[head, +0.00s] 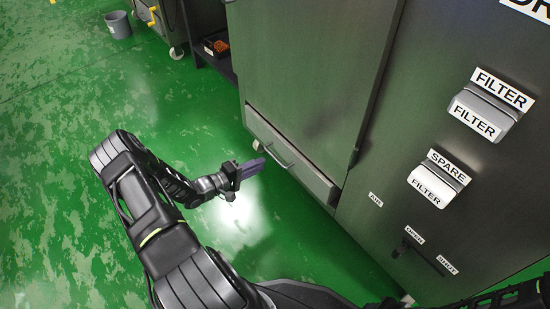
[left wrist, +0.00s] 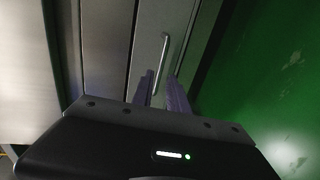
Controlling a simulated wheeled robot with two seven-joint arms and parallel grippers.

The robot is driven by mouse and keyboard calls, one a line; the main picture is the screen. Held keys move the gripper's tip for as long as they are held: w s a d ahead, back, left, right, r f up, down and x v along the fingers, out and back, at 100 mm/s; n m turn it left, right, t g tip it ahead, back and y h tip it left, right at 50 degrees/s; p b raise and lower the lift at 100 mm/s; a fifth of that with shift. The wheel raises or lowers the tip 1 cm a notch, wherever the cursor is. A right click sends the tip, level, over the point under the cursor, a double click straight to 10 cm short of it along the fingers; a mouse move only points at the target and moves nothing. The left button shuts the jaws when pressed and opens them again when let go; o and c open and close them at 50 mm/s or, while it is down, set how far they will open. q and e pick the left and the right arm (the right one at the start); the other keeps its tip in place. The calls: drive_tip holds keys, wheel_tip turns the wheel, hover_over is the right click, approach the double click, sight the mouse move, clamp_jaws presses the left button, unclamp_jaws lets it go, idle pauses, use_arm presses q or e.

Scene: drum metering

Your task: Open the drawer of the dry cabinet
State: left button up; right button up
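The dry cabinet (head: 310,80) is a grey-green metal cabinet at the upper middle of the head view. Its drawer (head: 290,157) is the low, light grey front at the cabinet's base, and it looks closed. A bar handle (head: 270,153) is on the drawer front; the handle also shows in the left wrist view (left wrist: 165,55). My left gripper (head: 252,168) is just in front of the handle, apart from it. In the left wrist view its two purple-grey fingers (left wrist: 162,90) are parted by a narrow gap, with the handle beyond their tips. My right gripper cannot be seen.
A grey panel cabinet (head: 450,130) with filter labels stands to the right. A dark shelf (head: 215,55) with an orange-filled box (head: 216,47) and a grey bin (head: 118,25) stand at the back. The green floor (head: 60,150) is clear on the left.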

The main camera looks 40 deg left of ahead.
sight(275, 157)
use_arm(q)
drive_tip(key=b+x, duration=0.2)
drive_tip(key=x, duration=0.5)
drive_tip(key=shift+w+d+f+b, duration=0.1)
drive_tip(key=shift+w+d+b, duration=0.05)
drive_tip(key=shift+w+b, duration=0.2)
clamp_jaws()
idle(1.4)
